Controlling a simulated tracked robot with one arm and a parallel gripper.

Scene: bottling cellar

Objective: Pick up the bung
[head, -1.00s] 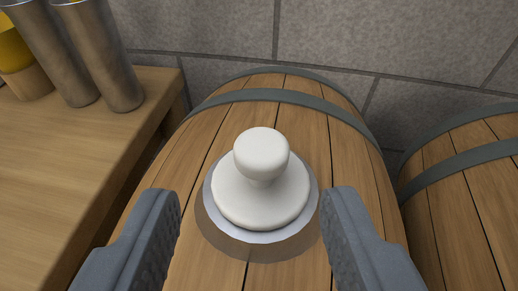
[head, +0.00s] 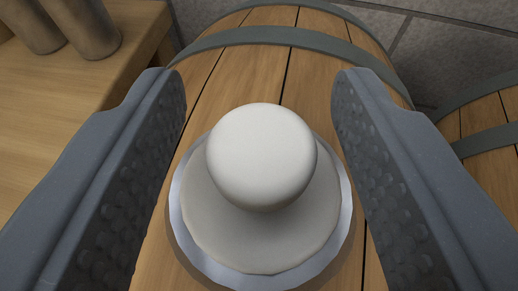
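The white bung (head: 262,160) has a round knob on a wider disc-like base. It sits in a metal ring (head: 345,215) on top of a wooden barrel (head: 228,80). My gripper (head: 260,88) is open, with one grey textured finger on each side of the bung. Gaps show between both fingers and the knob, so it does not look held. The bung's underside is hidden in the ring.
A wooden table (head: 75,95) with metal cylinders (head: 82,25) on it stands at the left. A second barrel (head: 485,130) is at the right. A grey stone wall (head: 440,45) stands behind the barrels.

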